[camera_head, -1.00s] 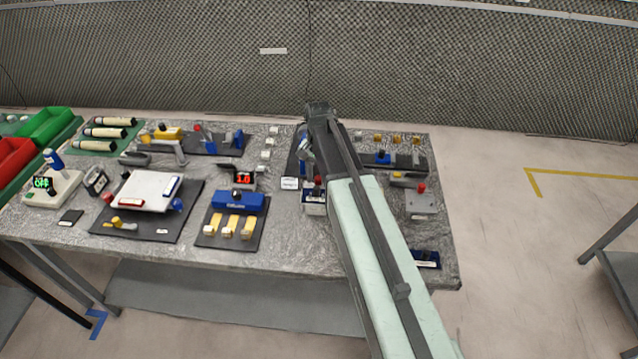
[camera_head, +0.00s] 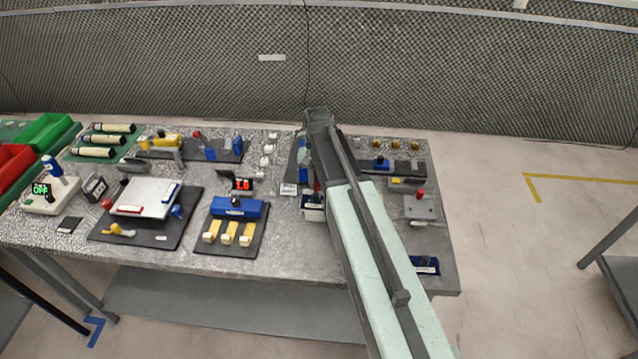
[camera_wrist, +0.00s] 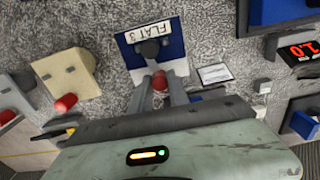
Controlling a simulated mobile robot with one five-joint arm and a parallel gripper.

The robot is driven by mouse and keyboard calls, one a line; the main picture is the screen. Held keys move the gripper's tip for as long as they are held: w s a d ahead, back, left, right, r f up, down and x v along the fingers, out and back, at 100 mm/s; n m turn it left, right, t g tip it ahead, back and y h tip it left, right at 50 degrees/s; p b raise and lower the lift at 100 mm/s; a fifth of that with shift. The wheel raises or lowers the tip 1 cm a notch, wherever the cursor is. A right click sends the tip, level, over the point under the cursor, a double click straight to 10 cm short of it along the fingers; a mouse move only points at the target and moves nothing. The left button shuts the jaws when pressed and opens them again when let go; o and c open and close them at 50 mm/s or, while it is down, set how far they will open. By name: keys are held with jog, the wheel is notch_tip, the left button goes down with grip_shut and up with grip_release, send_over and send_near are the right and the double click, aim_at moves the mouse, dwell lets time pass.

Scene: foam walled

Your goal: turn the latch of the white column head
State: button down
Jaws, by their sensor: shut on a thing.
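The column head stands near the middle right of the table in the head view, and only its pale body (camera_head: 314,214) shows beside my arm. In the wrist view it shows from above as a blue block (camera_wrist: 174,48) with a white "FLAT 3" label and a dark round knob. A red ball (camera_wrist: 159,80), which looks like the end of its latch, sits between the fingers of my gripper (camera_wrist: 160,87). My gripper is shut on it. The latch's lever is hidden, so I cannot tell its angle. My arm hides the fingers in the head view.
A blue unit with yellow paddles (camera_head: 236,207) and a white board (camera_head: 145,197) stand to the left. A grey box with a red knob (camera_head: 419,207) stands to the right of my arm. A small white card (camera_wrist: 214,73) lies beside the head.

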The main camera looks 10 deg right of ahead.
jog(key=n, duration=1.1)
jog(key=shift+s+a+n, duration=0.1)
jog(key=shift+n, duration=2)
jog(key=c, duration=1.3)
grip_release()
jog(key=shift+o, duration=0.2)
